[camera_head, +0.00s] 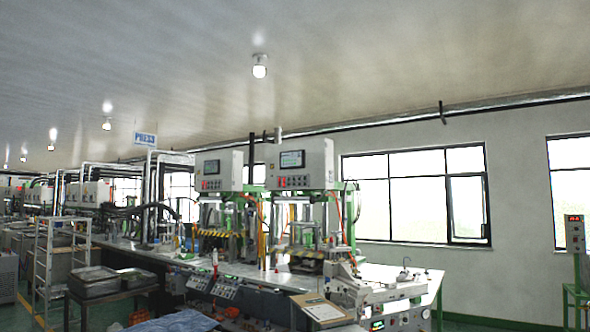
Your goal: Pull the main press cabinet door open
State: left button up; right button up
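Two press stations stand on the long workbench (245,268) in the head view. Each has a pale box-shaped control cabinet on top. The right cabinet (318,165) has a small screen and a row of buttons on its front. The left cabinet (232,172) looks alike. Both look shut, and I see no open door. I cannot tell which one is the main press cabinet, and no door handle can be made out. Neither of my grippers is in view.
A white machine (372,292) sits at the bench's near right end, beside a clipboard-like panel (318,309). Metal trays (95,280) and a white rack (62,262) stand at left. A control box on a green stand (575,235) is at far right.

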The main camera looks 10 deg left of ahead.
aim_at(307, 159)
jog(key=i+j+u, duration=0.25)
jog(key=j+u, duration=0.2)
jog(key=i+j+u, duration=0.45)
jog(key=j, duration=0.15)
jog(key=i+j+u, duration=0.3)
jog(key=j+u, duration=0.15)
jog(key=i+j+u, duration=0.25)
jog(key=i+u, duration=0.65)
jog(key=i+j, duration=0.15)
jog(key=i, duration=1.75)
jog(key=i+z, duration=0.1)
jog(key=i, duration=0.55)
jog(key=i+j+z, duration=0.1)
jog(key=i, duration=0.55)
jog(key=i+j+z, duration=0.1)
jog(key=i, duration=0.55)
jog(key=i+l+z, duration=0.25)
jog(key=i+z, duration=1.1)
jog(key=i+j+z, duration=0.15)
jog(key=i+z, duration=0.15)
jog(key=z, duration=0.15)
jog(key=i+l+z, duration=0.1)
jog(key=i+z, duration=0.3)
jog(key=i, duration=0.6)
jog(key=i+j+z, duration=0.15)
jog(key=i+z, duration=0.25)
jog(key=i, duration=0.6)
